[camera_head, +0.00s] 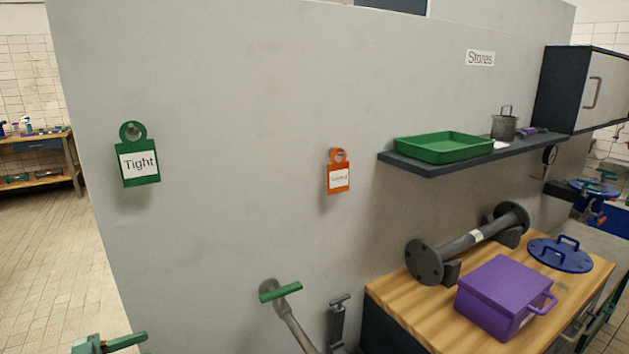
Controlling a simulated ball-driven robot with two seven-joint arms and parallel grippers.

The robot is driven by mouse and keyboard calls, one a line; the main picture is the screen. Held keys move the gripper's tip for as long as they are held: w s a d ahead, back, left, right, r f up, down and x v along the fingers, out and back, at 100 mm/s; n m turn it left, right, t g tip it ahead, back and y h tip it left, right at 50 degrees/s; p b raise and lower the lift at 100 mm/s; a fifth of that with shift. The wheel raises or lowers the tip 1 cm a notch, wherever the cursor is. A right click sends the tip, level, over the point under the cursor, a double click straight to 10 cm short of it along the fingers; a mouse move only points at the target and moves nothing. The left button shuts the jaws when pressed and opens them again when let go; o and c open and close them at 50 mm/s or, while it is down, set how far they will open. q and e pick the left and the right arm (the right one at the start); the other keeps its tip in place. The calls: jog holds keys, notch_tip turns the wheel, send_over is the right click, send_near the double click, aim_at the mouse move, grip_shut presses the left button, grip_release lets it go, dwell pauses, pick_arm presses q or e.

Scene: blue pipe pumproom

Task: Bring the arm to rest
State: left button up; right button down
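Neither of my grippers can be made out in the head view, and no arm of mine can be identified for sure. The view faces a grey partition wall (230,110). On the wall hang a green tag (140,172) reading "Tight" and a smaller orange tag (339,180) whose lettering is too small to read.
A green T-handle on a grey rod (280,291) and a dark upright fitting (338,318) rise at the bottom. A wooden bench (405,305) holds a flanged pipe (470,240), purple box (507,296) and blue lid (560,254). A shelf (418,167) with a green tray (443,147) juts out above.

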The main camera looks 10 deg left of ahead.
pick_arm(q)
notch_tip(320, 180, down, 18)
jog(key=s+r+n+t+y, duration=0.1)
jog(key=s+n+t+y, duration=0.1)
jog(key=n+y, duration=0.35)
jog(key=s+d+f+g+y, duration=0.1)
jog(key=s+f+y, duration=0.2)
jog(key=s+f, duration=0.35)
jog(key=s+f+g+y, duration=0.2)
jog(key=s+f+y, duration=0.1)
jog(key=f, duration=0.6)
jog(key=s+d+f+n+g+y, duration=0.1)
jog(key=s+d+f+g, duration=0.1)
jog(key=s+f, duration=0.45)
jog(key=s+d+f+g+y, duration=0.1)
jog(key=s+d+f+g, duration=0.2)
jog(key=s, duration=0.6)
jog(key=s+d+f+g, duration=0.2)
jog(key=s+d+f, duration=0.1)
jog(key=s, duration=0.6)
jog(key=s+d+f+g, duration=0.2)
jog(key=s+d, duration=0.3)
jog(key=s, duration=0.5)
jog(key=shift+s+d+f+g, duration=0.3)
jog(key=shift+d+f+g, duration=0.1)
jog(key=shift+f, duration=0.15)
